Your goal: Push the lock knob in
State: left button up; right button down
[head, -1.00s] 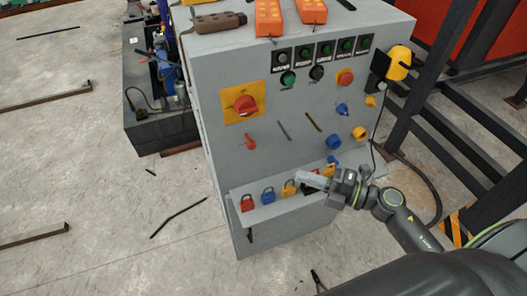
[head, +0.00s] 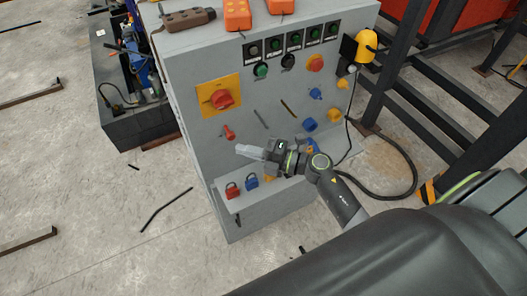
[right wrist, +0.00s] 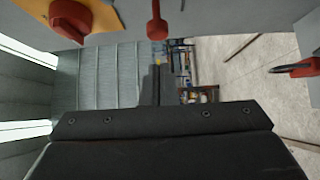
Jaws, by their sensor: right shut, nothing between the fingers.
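The grey control cabinet (head: 205,150) has a small red lever-shaped knob (head: 229,131) on its front, below a big red rotary switch (head: 222,99) on a yellow plate. I cannot tell for certain which of these is the lock knob. My right gripper (head: 240,151) is shut and empty, its tips pointing left, just below the small red knob and apart from it in the picture. In the right wrist view the small red knob (right wrist: 157,24) and the rotary switch (right wrist: 73,16) show along the top edge. My left gripper is not in view.
Red (head: 233,191) and blue (head: 252,183) padlocks stand on the ledge below my gripper; others are partly hidden behind it.

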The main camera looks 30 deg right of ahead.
aim_at(235, 137)
jog(key=w, duration=0.2)
jog(key=shift+w, duration=0.4)
jog(key=shift+w+r, duration=0.1)
jog(key=shift+w, duration=0.95)
jog(key=shift+d, duration=0.1)
